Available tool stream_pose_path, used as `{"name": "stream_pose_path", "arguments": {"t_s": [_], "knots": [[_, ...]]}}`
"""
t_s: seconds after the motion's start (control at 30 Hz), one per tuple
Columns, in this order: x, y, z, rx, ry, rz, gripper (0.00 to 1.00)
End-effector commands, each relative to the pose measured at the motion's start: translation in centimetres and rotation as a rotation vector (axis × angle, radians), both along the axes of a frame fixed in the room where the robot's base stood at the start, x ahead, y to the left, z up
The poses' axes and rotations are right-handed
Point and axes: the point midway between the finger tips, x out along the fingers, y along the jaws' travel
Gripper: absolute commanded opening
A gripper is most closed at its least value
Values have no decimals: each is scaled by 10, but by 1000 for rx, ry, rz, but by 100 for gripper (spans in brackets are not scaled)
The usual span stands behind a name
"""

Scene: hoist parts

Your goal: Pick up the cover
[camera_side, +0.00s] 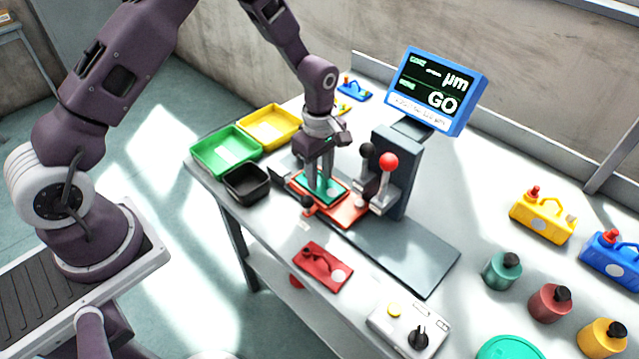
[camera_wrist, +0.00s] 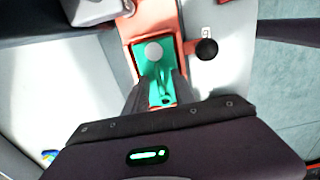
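A teal plate (camera_side: 334,189) with a pale round spot, which I take to be the cover, lies in a red-orange fixture (camera_side: 345,214) on the bench. In the wrist view the teal plate (camera_wrist: 140,53) sits inside the fixture's frame (camera_wrist: 169,21). My gripper (camera_side: 319,181) points down at the plate, its fingertips at or very near its surface. In the wrist view the two fingers (camera_wrist: 158,82) stand on either side of a raised middle part of the plate. I cannot tell whether they grip it or are just around it. The fingers hide part of the plate.
A grey gauge stand (camera_side: 397,165) with black and red balls and a blue-framed screen (camera_side: 437,90) stands close right of the gripper. Green (camera_side: 226,150), yellow (camera_side: 268,127) and black (camera_side: 247,182) trays are at left. A red plate (camera_side: 323,266) lies in front.

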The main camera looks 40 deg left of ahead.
Motion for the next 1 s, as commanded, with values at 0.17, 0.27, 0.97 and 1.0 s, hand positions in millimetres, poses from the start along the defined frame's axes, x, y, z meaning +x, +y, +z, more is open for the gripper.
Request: {"name": "stream_pose_path", "arguments": {"t_s": [0.17, 0.27, 0.97, 1.0], "knots": [[0, 0, 0, 0, 0, 0, 31], [0, 0, 0, 0, 0, 0, 12], [0, 0, 0, 0, 0, 0, 0], [0, 0, 0, 0, 0, 0, 0]]}}
